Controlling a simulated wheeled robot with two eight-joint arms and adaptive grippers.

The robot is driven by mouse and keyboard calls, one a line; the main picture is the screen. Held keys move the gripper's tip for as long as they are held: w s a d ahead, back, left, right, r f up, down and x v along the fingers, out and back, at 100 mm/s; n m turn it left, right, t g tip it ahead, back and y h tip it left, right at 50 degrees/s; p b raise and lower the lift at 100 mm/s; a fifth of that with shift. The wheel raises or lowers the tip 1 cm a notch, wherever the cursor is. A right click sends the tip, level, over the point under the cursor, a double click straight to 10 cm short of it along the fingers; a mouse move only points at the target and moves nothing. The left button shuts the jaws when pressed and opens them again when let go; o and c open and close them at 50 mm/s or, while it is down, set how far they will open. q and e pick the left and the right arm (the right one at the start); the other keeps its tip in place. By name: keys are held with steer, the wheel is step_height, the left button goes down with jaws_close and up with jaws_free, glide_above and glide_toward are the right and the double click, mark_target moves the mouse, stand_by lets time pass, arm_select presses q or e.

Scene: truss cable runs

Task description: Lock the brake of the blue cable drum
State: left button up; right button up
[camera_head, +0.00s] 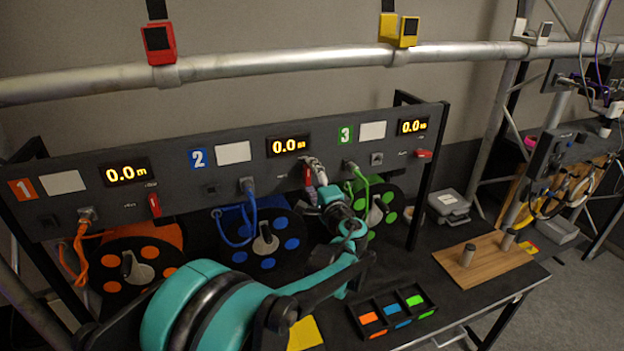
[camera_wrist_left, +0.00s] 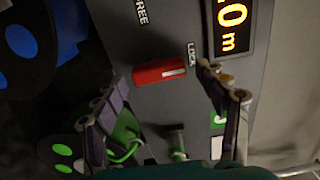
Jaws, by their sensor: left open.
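The blue cable drum (camera_head: 265,238) sits under the number 2 section of the grey panel, with a blue cable plugged in above it. Its blue edge also shows in the left wrist view (camera_wrist_left: 68,25). Its red brake lever (camera_wrist_left: 160,73) lies in line between the fingers in the wrist view, with LOCK printed near its right end and FREE farther up. In the head view the lever (camera_head: 307,176) hangs about upright, partly beside my gripper. My left gripper (camera_head: 318,180) is open at the panel; its fingers (camera_wrist_left: 163,90) stand on either side of the lever, apparently without touching it. My right gripper is not visible.
The orange drum (camera_head: 140,262) and green drum (camera_head: 377,212) flank the blue one, each with its own red lever. A truss pipe (camera_head: 240,63) runs above. A sorting tray (camera_head: 392,313) and a wooden board with pegs (camera_head: 487,262) occupy the table's right.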

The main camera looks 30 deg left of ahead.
arm_select(q)
steer(key=v, duration=1.2)
steer(key=s+f+n+g+h+b, duration=0.35)
steer(key=s+f+h+b, duration=0.25)
steer(key=s+f, duration=0.6)
steer(key=s+d+f+n+h+b, duration=0.2)
steer(key=s+d+f+h, duration=0.2)
steer(key=f, duration=0.3)
steer(key=s+d+f+n+h+b, duration=0.2)
steer(key=s+d+f+h, duration=0.1)
steer(key=s+d+f, duration=0.2)
step_height(320, 180, down, 3)
steer(key=shift+s+d+r+n+g+h+b, duration=0.1)
steer(key=shift+s+d+n+g+h+b, duration=0.25)
steer(key=shift+d, duration=0.7)
